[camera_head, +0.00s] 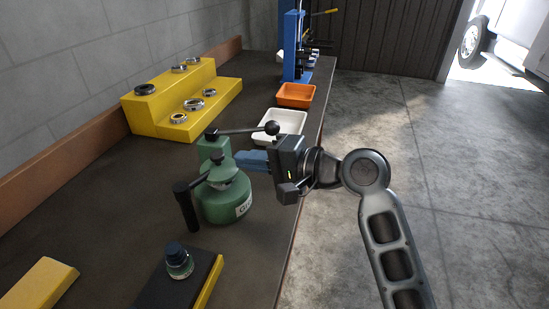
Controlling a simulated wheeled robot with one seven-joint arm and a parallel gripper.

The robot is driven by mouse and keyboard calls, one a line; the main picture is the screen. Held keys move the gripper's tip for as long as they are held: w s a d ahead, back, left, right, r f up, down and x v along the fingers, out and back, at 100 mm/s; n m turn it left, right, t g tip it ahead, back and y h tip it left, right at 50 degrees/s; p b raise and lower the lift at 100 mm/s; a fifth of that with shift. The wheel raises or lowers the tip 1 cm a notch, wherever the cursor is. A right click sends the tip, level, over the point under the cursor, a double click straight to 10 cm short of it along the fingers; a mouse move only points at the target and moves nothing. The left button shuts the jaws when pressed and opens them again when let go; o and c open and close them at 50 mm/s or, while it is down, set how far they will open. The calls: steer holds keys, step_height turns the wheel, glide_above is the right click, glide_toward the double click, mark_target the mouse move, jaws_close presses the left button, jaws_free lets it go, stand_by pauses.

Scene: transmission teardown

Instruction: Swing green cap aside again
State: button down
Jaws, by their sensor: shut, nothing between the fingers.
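A green pot (228,205) with a white label, partly readable, stands on the dark workbench. A green conical cap (222,172) sits over its top. A dark lever (240,131) with a black ball knob runs from the green post behind, and a black handle (187,207) sticks out at the left. My gripper (239,158) has its blue fingers shut and empty, pointing left beside the post and cap, under the lever. I cannot tell whether the fingertips touch the cap.
A yellow stepped stand (187,125) holds several rings at the back left. A white tray (291,117) and orange tray (296,95) lie behind my gripper, near a blue press (292,45). A small green jar (179,262) stands on a black pad in front.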

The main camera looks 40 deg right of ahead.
mark_target(225, 159)
steer(key=shift+x, duration=1.5)
steer(key=shift+w+d+f+n+g+y, duration=0.1)
steer(key=shift+w+n+g+y, duration=0.3)
steer(key=shift+w+n+y, duration=0.3)
steer(key=shift+w+n+g+y+b, duration=0.5)
steer(key=shift+w+n+y, duration=0.1)
steer(key=shift+w+y, duration=0.15)
steer(key=shift+w+n+g+y, duration=0.25)
steer(key=shift+n+g+y, duration=0.05)
steer(key=shift+y, duration=0.05)
steer(key=shift+w+a+p, duration=0.25)
steer(key=shift+w+p, duration=0.05)
steer(key=shift+w, duration=0.3)
